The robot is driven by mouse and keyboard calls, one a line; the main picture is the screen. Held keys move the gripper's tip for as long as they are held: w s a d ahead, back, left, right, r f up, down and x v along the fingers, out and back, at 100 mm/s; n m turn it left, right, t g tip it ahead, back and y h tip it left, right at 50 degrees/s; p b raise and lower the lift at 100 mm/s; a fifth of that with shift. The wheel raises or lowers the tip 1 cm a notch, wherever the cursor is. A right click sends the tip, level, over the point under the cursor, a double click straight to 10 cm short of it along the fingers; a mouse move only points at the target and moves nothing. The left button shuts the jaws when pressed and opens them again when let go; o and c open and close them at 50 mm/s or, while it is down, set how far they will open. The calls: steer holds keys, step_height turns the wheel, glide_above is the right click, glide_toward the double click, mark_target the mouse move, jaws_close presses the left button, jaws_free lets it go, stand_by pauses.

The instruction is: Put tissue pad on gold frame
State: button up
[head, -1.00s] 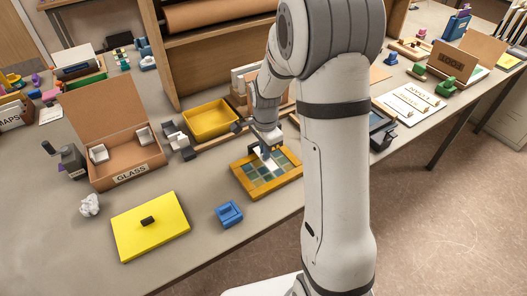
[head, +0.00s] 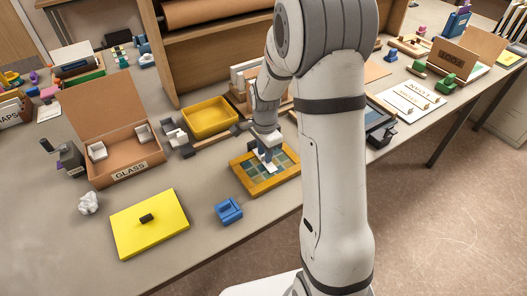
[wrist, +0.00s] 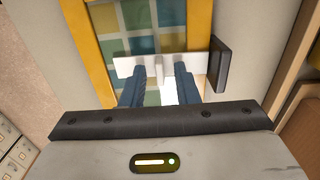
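The gold frame (head: 243,179) lies flat on the table and holds a grid of green, blue and tan glass squares; its gold edge also shows in the wrist view (wrist: 93,62). The white tissue pad (head: 272,168) is over the glass inside the frame, and seems to rest on it. In the wrist view the pad (wrist: 123,66) shows as a white strip with a small upright tab. My gripper (head: 267,157) is low above the frame. Its blue-grey fingers (wrist: 161,72) stand apart on either side of the tab, with visible gaps. The fingers hide part of the pad.
A dark upright block (wrist: 218,66) stands close right of the pad in the wrist view. A blue block (head: 229,211) and a yellow board with a dark knob (head: 150,235) lie nearby. The GLASS box (head: 130,172) and yellow tray (head: 210,119) stand behind.

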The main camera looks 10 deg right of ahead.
step_height(320, 180, up, 13)
steer(key=s+r+n+t, duration=0.1)
steer(key=s+r+n, duration=0.1)
steer(key=s+n, duration=0.5)
steer(key=s+r+n+t, duration=0.2)
steer(key=s+n, duration=0.5)
steer(key=s, duration=0.7)
steer(key=shift+v, duration=0.75)
steer(key=shift+s, duration=0.1)
